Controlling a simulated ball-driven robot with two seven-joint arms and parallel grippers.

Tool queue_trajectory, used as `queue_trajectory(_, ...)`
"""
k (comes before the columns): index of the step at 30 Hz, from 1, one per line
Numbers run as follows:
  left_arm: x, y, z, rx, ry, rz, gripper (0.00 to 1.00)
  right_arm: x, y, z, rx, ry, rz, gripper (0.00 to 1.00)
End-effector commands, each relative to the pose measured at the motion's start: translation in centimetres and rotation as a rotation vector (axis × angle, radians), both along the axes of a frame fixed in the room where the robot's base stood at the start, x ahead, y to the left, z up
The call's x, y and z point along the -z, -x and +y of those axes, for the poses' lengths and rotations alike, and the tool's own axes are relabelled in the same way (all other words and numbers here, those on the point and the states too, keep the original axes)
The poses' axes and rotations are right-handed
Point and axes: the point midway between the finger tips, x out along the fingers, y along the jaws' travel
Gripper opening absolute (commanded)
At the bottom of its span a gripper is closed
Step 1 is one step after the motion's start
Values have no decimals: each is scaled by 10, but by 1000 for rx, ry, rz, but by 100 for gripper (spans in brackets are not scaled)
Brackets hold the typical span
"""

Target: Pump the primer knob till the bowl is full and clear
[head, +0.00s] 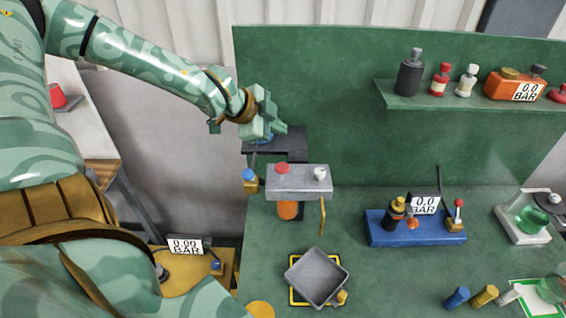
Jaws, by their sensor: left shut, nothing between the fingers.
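A grey fuel filter head (300,184) stands at the left end of the green bench. On its top are a red knob (282,168) and a white knob (320,173); I cannot tell for sure which one is the primer. An orange bowl (288,210) hangs under the head, partly hidden by it, and I cannot make out its fill level. My left gripper (270,126) is shut and empty, above and behind the head and apart from both knobs. A dark plate with a blue part (265,139) shows just below it. My right gripper is not in view.
A grey square tray (317,278) sits in front of the filter. A blue gauge stand (413,229) is to the right, with a glass flask (530,217) beyond. The back shelf (450,102) holds bottles and an orange gauge. Bare bench lies between tray and blue stand.

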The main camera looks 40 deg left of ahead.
Motion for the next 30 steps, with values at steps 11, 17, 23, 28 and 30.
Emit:
queue_trajectory(11, 42, 0, 0, 0, 2, 2, 0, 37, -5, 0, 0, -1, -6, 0)
queue_trajectory(17, 71, 0, 0, 0, 1, 2, 0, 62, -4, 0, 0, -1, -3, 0)
queue_trajectory(23, 87, 0, 0, 1, 0, 1, 0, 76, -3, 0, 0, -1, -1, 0)
queue_trajectory(28, 87, 0, 0, 0, 0, 0, 0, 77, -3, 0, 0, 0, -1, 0)
queue_trajectory(30, 86, 0, 0, 0, 0, 0, 0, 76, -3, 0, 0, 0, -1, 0)
